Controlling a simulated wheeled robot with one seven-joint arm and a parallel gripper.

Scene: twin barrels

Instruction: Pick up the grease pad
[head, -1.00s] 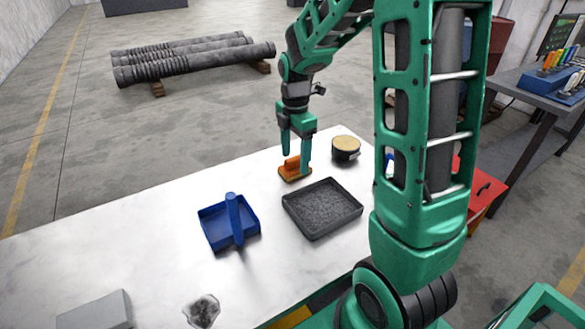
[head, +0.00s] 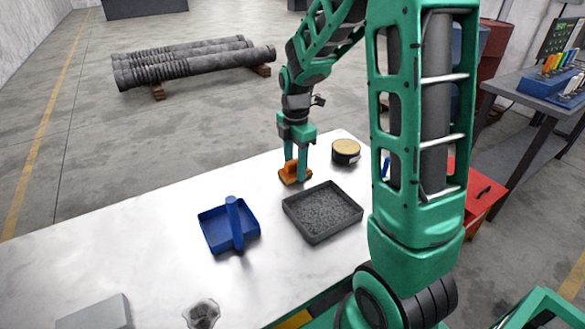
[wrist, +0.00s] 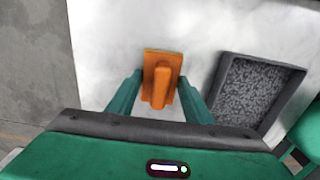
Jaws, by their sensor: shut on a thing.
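The grease pad appears to be the orange block with a raised grip (head: 289,177) on the white table, behind the dark tray. In the wrist view the orange pad (wrist: 163,58) lies between my two green fingers, with its raised grip pointing toward me. My gripper (head: 296,172) points down and is shut on the grip of the pad. The pad looks to be at the table surface; I cannot tell whether it touches it.
A dark tray of grey granules (head: 322,211) lies just in front of the pad. A round tin with a tan top (head: 346,150) stands to the right. A blue dustpan-like tray (head: 229,224) is at left. A grey block (head: 95,313) and a clear lumpy item (head: 202,313) are near the front.

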